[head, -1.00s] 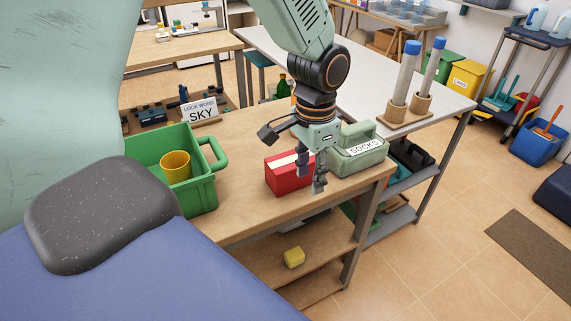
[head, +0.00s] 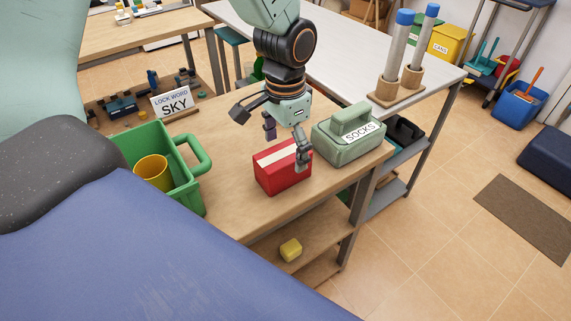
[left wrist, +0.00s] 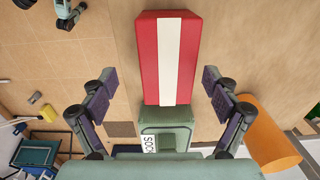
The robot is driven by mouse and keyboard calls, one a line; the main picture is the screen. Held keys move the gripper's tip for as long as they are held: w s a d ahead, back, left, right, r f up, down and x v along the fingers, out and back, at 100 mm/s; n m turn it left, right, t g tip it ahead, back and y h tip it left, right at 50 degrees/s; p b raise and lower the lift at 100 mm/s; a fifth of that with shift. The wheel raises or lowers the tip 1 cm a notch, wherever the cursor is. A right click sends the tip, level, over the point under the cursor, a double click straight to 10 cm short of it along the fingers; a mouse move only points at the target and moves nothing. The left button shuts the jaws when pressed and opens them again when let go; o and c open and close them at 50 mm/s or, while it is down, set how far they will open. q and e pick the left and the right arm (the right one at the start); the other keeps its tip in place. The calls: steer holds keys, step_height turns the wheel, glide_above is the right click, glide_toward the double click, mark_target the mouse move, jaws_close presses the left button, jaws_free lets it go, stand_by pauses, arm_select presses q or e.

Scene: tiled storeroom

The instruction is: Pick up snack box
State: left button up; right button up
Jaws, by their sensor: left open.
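The snack box, taken to be the red box with a white stripe (head: 282,172), lies on the wooden table near its front edge. It also fills the upper middle of the left wrist view (left wrist: 170,55). My left gripper (head: 287,143) is open above the red box, one finger by its far side and one by its near right end.
A grey-green SOCKS box (head: 342,145) stands just right of the red box. A green crate (head: 190,185) with a yellow cup (head: 152,170) is at left. An orange cylinder (left wrist: 268,130) shows in the left wrist view. A yellow block (head: 291,250) is on the lower shelf.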

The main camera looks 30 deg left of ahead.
mark_target(284, 155)
arm_select(q)
steer(key=f, duration=0.1)
steer(key=f+b, duration=0.1)
steer(key=f, duration=0.1)
steer(key=a+f+b, duration=0.1)
steer(key=f, duration=0.1)
steer(key=shift+w+f, duration=0.1)
steer(key=shift+w, duration=0.15)
steer(key=shift+d+f, duration=0.2)
steer(key=shift+d, duration=0.15)
steer(key=shift+s+r, duration=0.1)
steer(key=shift+a, duration=0.4)
steer(key=shift+c, duration=1)
steer(key=shift+d, duration=0.25)
steer(key=c, duration=0.5)
steer(key=shift+a, duration=0.15)
steer(key=c, duration=0.4)
steer(key=shift+c, duration=1.4)
arm_select(e)
steer(key=shift+a+f, duration=0.2)
steer(key=shift+f, duration=0.85)
